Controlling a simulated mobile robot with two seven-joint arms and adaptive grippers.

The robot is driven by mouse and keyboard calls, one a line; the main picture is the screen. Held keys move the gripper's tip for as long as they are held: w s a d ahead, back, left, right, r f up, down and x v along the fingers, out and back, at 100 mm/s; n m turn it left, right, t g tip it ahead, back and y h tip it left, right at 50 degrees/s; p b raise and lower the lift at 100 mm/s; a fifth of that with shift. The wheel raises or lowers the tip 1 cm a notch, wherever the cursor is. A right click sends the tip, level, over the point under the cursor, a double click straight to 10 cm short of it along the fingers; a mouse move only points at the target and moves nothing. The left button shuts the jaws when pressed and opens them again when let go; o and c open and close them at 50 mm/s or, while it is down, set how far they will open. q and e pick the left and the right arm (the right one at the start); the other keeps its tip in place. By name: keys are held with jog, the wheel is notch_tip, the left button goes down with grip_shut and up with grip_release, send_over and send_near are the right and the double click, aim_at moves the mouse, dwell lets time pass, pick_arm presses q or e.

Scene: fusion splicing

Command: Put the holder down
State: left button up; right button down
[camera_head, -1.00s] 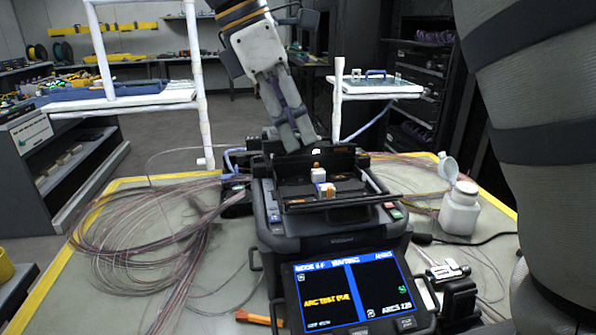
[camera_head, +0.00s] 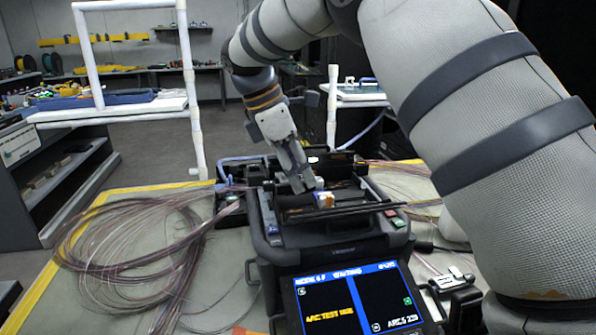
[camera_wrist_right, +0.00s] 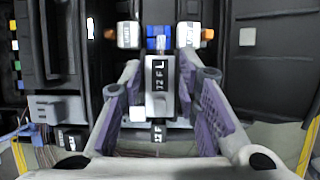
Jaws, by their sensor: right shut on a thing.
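The holder (camera_wrist_right: 158,75) is a small grey-white block with a black label reading "12 F L" in the right wrist view. My right gripper (camera_wrist_right: 160,95) is shut on it, one purple-lined finger on each side. In the head view my right gripper (camera_head: 303,186) reaches down into the open top of the black fusion splicer (camera_head: 345,245); the holder itself is mostly hidden there. A blue block (camera_wrist_right: 158,38) sits just beyond the holder, between two white blocks, the left one (camera_wrist_right: 128,35) and the right one (camera_wrist_right: 188,35). My left gripper is not in view.
The splicer's screen (camera_head: 350,305) is lit at the front. Loose coils of fibre (camera_head: 125,240) cover the table to its left. A white rack (camera_head: 190,100) stands behind. My right arm covers much of the right side.

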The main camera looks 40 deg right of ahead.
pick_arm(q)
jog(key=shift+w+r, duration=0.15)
pick_arm(e)
jog(key=shift+f, duration=0.55)
jog(key=c, duration=1.2)
grip_release()
jog(key=shift+w+r, duration=0.1)
jog(key=shift+r, duration=0.25)
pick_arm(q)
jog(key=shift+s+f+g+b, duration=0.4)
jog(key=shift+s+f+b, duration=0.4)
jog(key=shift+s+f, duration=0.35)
pick_arm(e)
jog(key=v, duration=1.2)
